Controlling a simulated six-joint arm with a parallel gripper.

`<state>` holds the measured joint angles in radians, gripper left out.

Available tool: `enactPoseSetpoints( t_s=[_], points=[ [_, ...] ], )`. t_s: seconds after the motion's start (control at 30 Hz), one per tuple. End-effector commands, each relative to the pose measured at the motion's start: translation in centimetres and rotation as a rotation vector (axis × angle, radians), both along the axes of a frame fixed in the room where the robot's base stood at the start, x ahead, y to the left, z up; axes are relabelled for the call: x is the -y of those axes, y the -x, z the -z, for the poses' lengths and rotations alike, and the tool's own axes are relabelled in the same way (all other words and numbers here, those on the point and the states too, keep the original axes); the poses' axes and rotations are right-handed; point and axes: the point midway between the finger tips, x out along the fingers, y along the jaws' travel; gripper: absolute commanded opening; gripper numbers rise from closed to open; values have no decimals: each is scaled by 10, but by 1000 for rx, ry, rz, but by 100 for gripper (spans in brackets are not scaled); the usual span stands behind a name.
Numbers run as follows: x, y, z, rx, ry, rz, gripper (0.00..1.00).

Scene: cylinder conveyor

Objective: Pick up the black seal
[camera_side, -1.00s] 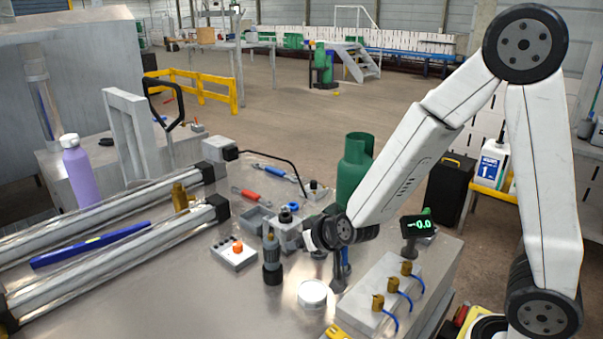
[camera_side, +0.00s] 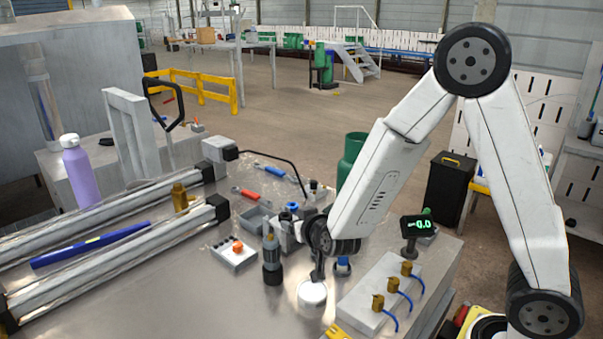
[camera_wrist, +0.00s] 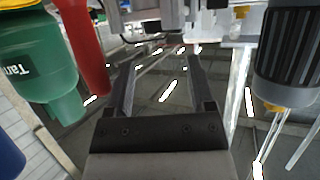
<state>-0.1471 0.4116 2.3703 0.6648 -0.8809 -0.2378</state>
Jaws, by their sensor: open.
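I cannot make out a black seal for certain in either view. My gripper (camera_side: 318,272) points down in the side view, just above or at a round white dish (camera_side: 312,294); I cannot tell whether they touch. The dish's inside is too small to read. In the wrist view the two dark fingers of my gripper (camera_wrist: 160,68) stand apart, with no object visibly held between them. Shiny dark grey surface with bright streaks shows between and around them.
A dark cylindrical tool (camera_side: 272,262) stands left of my gripper, and a block with brass fittings (camera_side: 378,292) lies right. A button box (camera_side: 234,252) is farther left. In the wrist view, a green bottle (camera_wrist: 38,60) and a ribbed grey handle (camera_wrist: 290,55) flank the fingers.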

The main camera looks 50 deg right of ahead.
Motion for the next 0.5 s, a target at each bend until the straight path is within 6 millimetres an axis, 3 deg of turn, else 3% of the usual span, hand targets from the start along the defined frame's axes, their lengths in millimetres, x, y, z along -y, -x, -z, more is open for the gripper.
enactPoseSetpoints(
  t_s=[0.5],
  points=[
    [7,-15,7,-1,0,0,70]
  ],
)
